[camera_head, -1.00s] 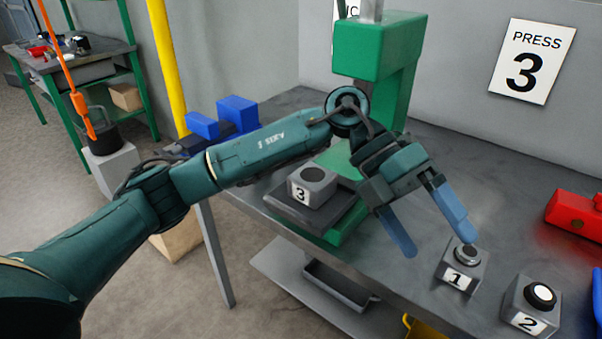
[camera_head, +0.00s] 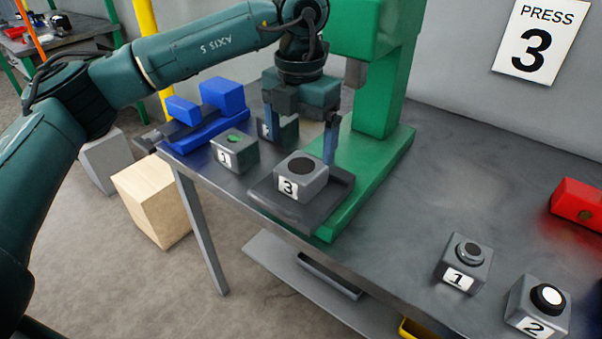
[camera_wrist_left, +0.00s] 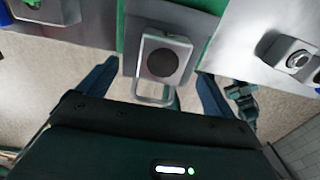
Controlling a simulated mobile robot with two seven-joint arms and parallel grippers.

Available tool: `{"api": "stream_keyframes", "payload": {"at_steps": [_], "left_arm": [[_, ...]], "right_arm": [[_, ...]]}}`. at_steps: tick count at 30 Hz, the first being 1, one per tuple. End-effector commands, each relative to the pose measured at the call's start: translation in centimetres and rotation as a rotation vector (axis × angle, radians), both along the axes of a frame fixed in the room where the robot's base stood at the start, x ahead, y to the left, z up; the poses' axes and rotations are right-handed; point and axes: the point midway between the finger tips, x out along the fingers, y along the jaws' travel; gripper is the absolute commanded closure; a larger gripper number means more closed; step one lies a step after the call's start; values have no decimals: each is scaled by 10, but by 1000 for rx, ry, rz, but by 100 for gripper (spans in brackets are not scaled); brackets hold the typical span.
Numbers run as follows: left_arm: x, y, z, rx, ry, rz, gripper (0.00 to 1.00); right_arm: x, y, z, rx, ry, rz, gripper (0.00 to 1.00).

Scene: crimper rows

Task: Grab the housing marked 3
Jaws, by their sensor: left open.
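The housing marked 3 (camera_head: 300,180) is a grey block with a dark round hole in its top. It sits on the dark plate (camera_head: 265,196) at the foot of the green press. It also shows in the left wrist view (camera_wrist_left: 163,60), between my finger tips. My left gripper (camera_head: 300,150) is open and empty, pointing down. Its blue fingers appear either side of the housing, just above and behind it in the head view; I cannot tell whether they touch it. My right gripper is not in view.
The green press column (camera_head: 385,85) stands close behind the gripper. A housing marked 1 with a green top (camera_head: 236,152) and another dark block (camera_head: 282,131) are near on the left. Two button boxes, 1 (camera_head: 465,262) and 2 (camera_head: 540,305), stand at the right. Bench is clear between.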

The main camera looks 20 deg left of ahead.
Motion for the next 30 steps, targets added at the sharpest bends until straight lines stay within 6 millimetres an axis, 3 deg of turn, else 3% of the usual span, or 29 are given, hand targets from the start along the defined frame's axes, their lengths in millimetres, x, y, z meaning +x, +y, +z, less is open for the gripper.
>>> {"api": "stream_keyframes", "payload": {"at_steps": [5, 15, 23, 30], "left_arm": [[-1, -1, -11, 0, 0, -2, 9], [-5, -3, -55, -1, 0, -2, 9], [-5, -4, -59, -2, -2, -2, 9], [-5, -4, -58, -2, -2, -2, 28]], "right_arm": [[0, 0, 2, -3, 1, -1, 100], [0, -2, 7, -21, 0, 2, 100], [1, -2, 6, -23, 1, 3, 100], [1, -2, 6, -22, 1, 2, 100]]}}
